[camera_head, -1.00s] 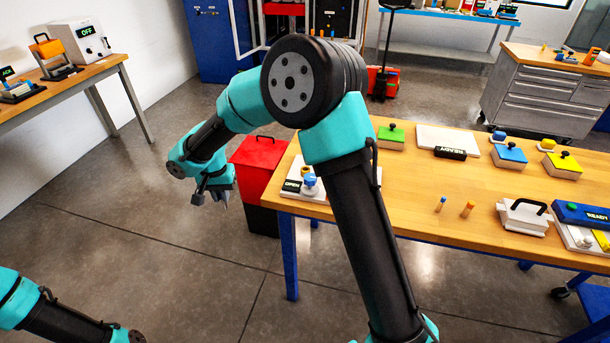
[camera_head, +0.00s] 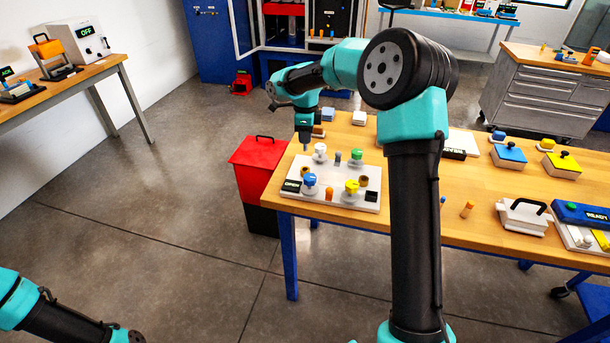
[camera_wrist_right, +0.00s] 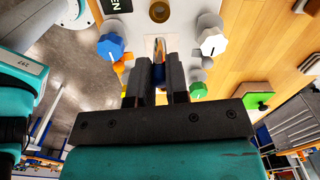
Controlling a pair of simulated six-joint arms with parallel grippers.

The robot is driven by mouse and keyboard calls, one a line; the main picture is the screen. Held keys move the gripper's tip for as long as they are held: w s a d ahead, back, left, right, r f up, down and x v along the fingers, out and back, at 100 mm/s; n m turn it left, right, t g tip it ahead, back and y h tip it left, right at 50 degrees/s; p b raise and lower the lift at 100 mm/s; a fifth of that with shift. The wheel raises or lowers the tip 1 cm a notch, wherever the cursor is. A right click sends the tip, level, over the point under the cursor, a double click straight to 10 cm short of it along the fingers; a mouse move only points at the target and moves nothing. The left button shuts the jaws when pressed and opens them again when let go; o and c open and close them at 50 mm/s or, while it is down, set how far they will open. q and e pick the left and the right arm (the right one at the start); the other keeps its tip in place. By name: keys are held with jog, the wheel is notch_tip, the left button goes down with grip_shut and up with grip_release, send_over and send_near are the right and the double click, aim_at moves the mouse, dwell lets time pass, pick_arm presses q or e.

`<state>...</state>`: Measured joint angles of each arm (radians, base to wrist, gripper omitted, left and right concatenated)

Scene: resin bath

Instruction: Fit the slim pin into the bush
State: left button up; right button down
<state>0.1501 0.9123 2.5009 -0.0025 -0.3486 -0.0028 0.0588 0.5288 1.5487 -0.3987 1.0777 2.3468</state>
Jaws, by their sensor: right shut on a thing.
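My right gripper (camera_head: 305,141) points down above the back left part of a white board on the wooden table. In the right wrist view its fingers (camera_wrist_right: 159,72) are shut on a slim pin (camera_wrist_right: 158,50), mostly hidden between them. A brown ring-shaped bush (camera_wrist_right: 160,12) lies ahead of the fingertips, apart from the pin. It also shows on the board in the head view (camera_head: 304,172), below the gripper. Another brown ring (camera_head: 363,180) sits at the board's right. My left arm enters at the lower left; its gripper is out of frame.
The white board (camera_head: 340,202) carries white (camera_head: 320,149), green (camera_head: 356,155), blue (camera_head: 310,181) and yellow (camera_head: 352,186) knobs close around the bush. An OPEN display (camera_head: 291,185) is at its left corner. A red bin (camera_head: 262,153) stands left of the table.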

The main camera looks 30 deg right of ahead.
aim_at(305, 148)
jog(key=shift+f, duration=2.5)
jog(key=shift+a+f, duration=0.1)
jog(key=shift+f, duration=2.45)
jog(key=c, duration=1.1)
grip_release()
jog(key=shift+f, duration=0.1)
